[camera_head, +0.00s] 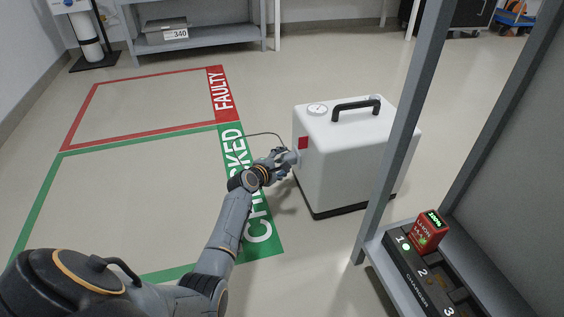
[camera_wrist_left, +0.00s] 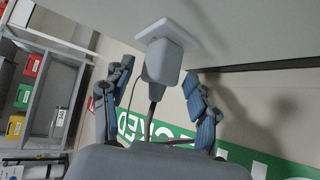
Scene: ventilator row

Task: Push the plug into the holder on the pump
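The pump (camera_head: 345,155) is a white box with a black handle, standing on the floor ahead. In the left wrist view, a pale grey plug (camera_wrist_left: 162,62) with a dark cord hanging from its back is up against a square white holder plate (camera_wrist_left: 180,33) on the pump's side. I cannot tell how deep the plug sits. My left gripper (camera_head: 280,163) is at the pump's left side. In the left wrist view its fingers (camera_wrist_left: 158,72) are spread on either side of the plug, with visible gaps, so it is open and empty. My right gripper is not in view.
A green-bordered floor zone (camera_head: 130,148) lies left of the pump, with a red FAULTY zone (camera_head: 222,92) behind it. A grey rack post (camera_head: 405,125) stands close at the pump's right. A charger (camera_head: 415,275) with a red battery (camera_head: 428,232) sits on the rack.

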